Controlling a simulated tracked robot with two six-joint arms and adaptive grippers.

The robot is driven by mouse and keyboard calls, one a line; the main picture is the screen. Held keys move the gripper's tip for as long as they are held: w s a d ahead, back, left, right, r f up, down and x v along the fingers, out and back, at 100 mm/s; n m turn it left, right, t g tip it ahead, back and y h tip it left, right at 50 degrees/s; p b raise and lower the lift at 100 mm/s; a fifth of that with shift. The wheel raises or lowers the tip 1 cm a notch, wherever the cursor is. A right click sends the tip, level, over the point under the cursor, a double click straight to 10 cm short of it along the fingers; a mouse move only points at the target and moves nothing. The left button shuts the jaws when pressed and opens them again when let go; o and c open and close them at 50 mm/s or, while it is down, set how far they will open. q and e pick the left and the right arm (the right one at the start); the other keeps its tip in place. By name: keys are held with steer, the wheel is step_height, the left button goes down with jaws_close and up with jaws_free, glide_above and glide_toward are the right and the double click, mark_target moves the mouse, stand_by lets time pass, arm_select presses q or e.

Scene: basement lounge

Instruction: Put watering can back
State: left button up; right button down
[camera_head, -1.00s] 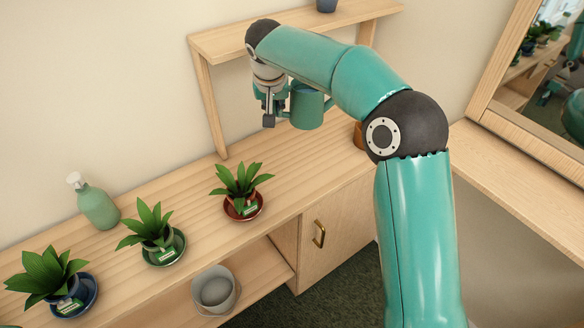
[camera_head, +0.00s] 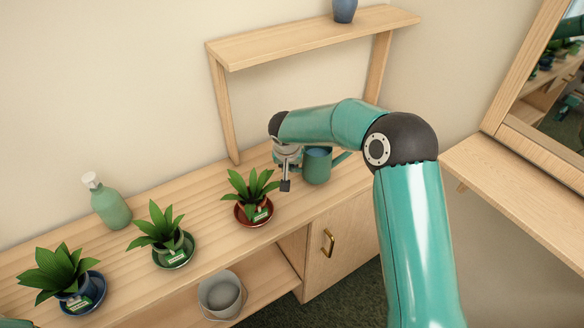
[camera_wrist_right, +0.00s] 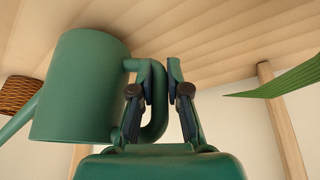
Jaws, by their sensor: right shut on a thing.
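The green watering can (camera_head: 318,167) is at the right part of the wooden cabinet top (camera_head: 205,207), under the raised shelf. It looks upright, with its spout toward the right. My right gripper (camera_head: 286,180) is left of the can's body. In the right wrist view, the gripper (camera_wrist_right: 161,68) is shut on the handle of the watering can (camera_wrist_right: 78,90). The can is at or just above the wood; I cannot tell whether it touches. My left gripper is not in view.
A plant in a red saucer (camera_head: 252,217) stands close left of my right gripper. Plants in green (camera_head: 174,256) and blue (camera_head: 88,301) saucers and a green bottle (camera_head: 110,206) stand farther left. The raised shelf (camera_head: 310,38) holds a blue pot (camera_head: 345,10).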

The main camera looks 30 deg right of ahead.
steer(key=shift+f, duration=0.75)
steer(key=c, duration=1.2)
jaws_free()
steer(key=shift+o, duration=0.2)
steer(key=shift+r, duration=0.1)
steer(key=shift+a+r, duration=0.1)
steer(key=shift+r, duration=0.1)
steer(key=b+v, duration=0.1)
steer(key=v, duration=1)
steer(key=shift+r, duration=0.2)
